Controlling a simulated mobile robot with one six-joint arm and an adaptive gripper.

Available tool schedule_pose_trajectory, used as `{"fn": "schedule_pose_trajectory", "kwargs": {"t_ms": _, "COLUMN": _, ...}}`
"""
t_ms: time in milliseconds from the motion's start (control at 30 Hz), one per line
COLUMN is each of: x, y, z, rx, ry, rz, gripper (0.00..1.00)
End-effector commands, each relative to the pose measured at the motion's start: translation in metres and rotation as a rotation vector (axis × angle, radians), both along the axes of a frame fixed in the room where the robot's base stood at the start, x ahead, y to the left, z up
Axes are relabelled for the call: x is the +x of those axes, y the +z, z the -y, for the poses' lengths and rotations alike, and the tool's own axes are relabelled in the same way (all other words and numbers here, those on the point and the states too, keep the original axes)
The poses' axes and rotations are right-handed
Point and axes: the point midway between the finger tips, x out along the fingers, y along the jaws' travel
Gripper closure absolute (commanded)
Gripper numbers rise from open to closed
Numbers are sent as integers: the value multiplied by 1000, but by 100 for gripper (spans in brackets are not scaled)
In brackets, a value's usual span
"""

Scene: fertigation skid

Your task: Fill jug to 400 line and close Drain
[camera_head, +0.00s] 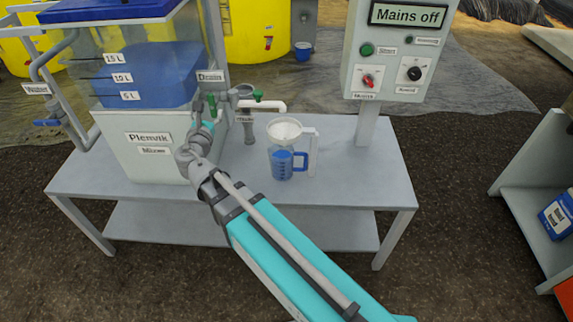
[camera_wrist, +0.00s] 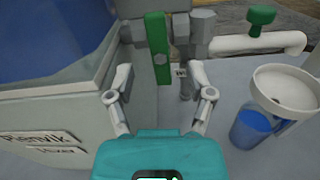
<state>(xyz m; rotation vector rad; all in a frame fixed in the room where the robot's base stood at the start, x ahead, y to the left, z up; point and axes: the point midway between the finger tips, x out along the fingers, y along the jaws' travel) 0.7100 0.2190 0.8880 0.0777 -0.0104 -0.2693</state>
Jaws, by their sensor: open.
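The jug (camera_head: 281,162) stands upright on the bench, right of the mixer tank. Its lower part looks blue with dark marks; I cannot read the level against them. A white funnel-like bowl (camera_head: 284,130) sits over it and also shows in the wrist view (camera_wrist: 287,88). The Drain label (camera_head: 210,76) is on the tank's right side. A green lever (camera_wrist: 157,45) stands upright on the valve beside the tank. My gripper (camera_wrist: 161,95) is open and empty, with its fingers on either side below the lever, apart from it. In the head view my gripper (camera_head: 208,127) is partly hidden.
A white pipe (camera_head: 265,106) with a green tap handle (camera_head: 258,95) runs right from the valves, near the jug. The tank (camera_head: 150,90) holds blue liquid. The bench's right end (camera_head: 370,195) is clear.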

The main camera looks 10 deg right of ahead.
Motion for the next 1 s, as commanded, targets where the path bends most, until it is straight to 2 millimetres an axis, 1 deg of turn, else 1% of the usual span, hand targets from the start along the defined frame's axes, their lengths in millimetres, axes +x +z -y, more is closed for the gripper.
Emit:
{"fn": "schedule_pose_trajectory", "kwargs": {"t_ms": 100, "x": -10, "y": 0, "z": -2, "rx": 0, "ry": 0, "rz": 0, "gripper": 31}}
{"fn": "schedule_pose_trajectory", "kwargs": {"t_ms": 400, "x": -28, "y": 0, "z": -7, "rx": 0, "ry": 0, "rz": 0, "gripper": 31}}
{"fn": "schedule_pose_trajectory", "kwargs": {"t_ms": 1000, "x": -29, "y": 0, "z": -8, "rx": 0, "ry": -1, "rz": 0, "gripper": 31}}
